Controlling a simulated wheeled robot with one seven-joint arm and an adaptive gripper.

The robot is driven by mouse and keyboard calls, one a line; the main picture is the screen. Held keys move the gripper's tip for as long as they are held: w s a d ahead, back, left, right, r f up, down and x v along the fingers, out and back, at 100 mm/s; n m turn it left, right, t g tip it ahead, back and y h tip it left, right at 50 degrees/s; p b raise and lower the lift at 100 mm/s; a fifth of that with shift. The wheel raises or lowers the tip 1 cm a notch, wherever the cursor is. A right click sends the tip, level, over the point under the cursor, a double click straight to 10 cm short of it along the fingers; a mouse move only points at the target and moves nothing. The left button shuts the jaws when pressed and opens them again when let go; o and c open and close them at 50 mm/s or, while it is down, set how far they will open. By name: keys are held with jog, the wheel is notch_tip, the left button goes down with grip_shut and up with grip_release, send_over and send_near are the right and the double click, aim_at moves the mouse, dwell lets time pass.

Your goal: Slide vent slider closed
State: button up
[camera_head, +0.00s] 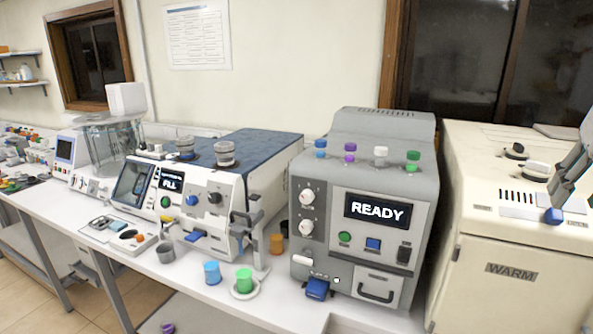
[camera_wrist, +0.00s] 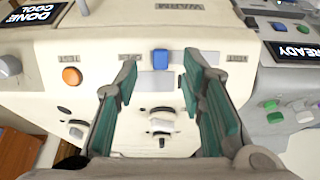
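A small blue block (camera_head: 553,215), seemingly the vent slider's knob, sits beside dark vent slots near the front top edge of the cream machine (camera_head: 505,270) marked WARM. In the head view my gripper (camera_head: 568,185) comes in from the right edge, just above the block. Whether a finger touches it I cannot tell.
Black and white knobs (camera_head: 517,151) stand on the cream machine's top behind the slots. An orange button (camera_wrist: 71,76) is on the same machine. The grey machine (camera_head: 340,200) reading READY stands to the left, with coloured caps on top. Cups stand on the white bench.

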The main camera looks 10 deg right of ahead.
aim_at(558, 218)
jog(key=x, duration=0.6)
grip_shut()
